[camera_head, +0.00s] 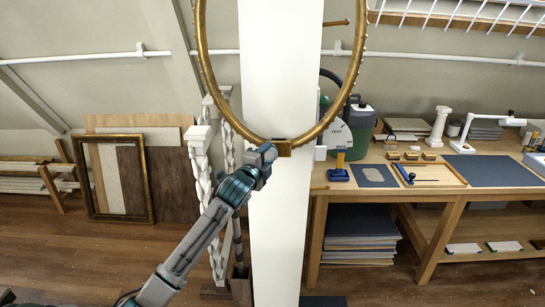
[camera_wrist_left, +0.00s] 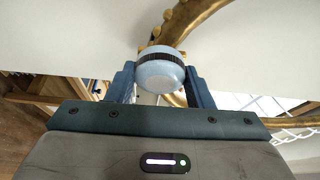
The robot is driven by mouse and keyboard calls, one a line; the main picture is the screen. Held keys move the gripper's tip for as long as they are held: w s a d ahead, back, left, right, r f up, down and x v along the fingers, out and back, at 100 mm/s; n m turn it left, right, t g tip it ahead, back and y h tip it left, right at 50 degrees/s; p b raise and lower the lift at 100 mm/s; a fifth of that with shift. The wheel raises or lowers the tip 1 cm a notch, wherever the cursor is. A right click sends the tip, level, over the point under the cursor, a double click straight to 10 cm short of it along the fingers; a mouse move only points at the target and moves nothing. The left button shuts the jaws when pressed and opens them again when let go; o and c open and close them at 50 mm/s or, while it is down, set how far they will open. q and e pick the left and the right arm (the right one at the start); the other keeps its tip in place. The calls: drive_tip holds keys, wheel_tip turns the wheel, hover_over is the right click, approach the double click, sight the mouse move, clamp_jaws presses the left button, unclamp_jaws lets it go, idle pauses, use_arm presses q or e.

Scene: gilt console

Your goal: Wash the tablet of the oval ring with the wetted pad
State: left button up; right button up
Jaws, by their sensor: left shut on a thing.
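The gilt oval ring (camera_head: 213,85) stands upright in front of a white post, its lower half in the head view. Its small brown-gold tablet (camera_head: 285,148) sits at the bottom of the ring. My left gripper (camera_head: 265,153) is at the tablet's left end. In the left wrist view it is shut on a round pale blue pad (camera_wrist_left: 160,74) with a dark ribbed band. The ring (camera_wrist_left: 192,17) shows just beyond the pad. Whether the pad touches the tablet cannot be told. My right gripper is not in view.
The white post (camera_head: 280,230) stands behind the ring. A wooden bench (camera_head: 390,172) at the right carries a green canister (camera_head: 360,125), a blue-based stand (camera_head: 339,172) and mats. A carved white frame (camera_head: 201,160) and a gilt rectangular frame (camera_head: 150,190) stand at the left.

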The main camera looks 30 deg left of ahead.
sight(277, 155)
use_arm(q)
drive_tip(key=shift+r+p, duration=0.25)
drive_tip(key=shift+p, duration=0.1)
drive_tip(key=shift+w+d+f+p, duration=0.1)
drive_tip(key=shift+w+d+p, duration=0.1)
drive_tip(key=shift+w+d, duration=0.35)
drive_tip(key=shift+w+d+f+p, duration=0.15)
drive_tip(key=shift+w+d, duration=0.1)
drive_tip(key=shift+d, duration=0.55)
drive_tip(key=shift+w+d+r, duration=0.1)
drive_tip(key=shift+w+d, duration=0.3)
drive_tip(key=shift+d, duration=0.2)
drive_tip(key=shift+w+d+r, duration=0.1)
drive_tip(key=shift+w+d, duration=0.25)
drive_tip(key=shift+d, duration=0.25)
drive_tip(key=shift+p, duration=0.6)
drive_tip(key=shift+f, duration=0.1)
drive_tip(key=shift+s+a+p, duration=0.1)
drive_tip(key=shift+s+a, duration=0.45)
drive_tip(key=shift+a, duration=0.3)
drive_tip(key=shift+s+a+p, duration=0.1)
drive_tip(key=shift+s+a, duration=0.4)
drive_tip(key=shift+a, duration=0.35)
drive_tip(key=shift+s+a+p, duration=0.1)
drive_tip(key=shift+s+a, duration=0.45)
drive_tip(key=shift+a, duration=0.3)
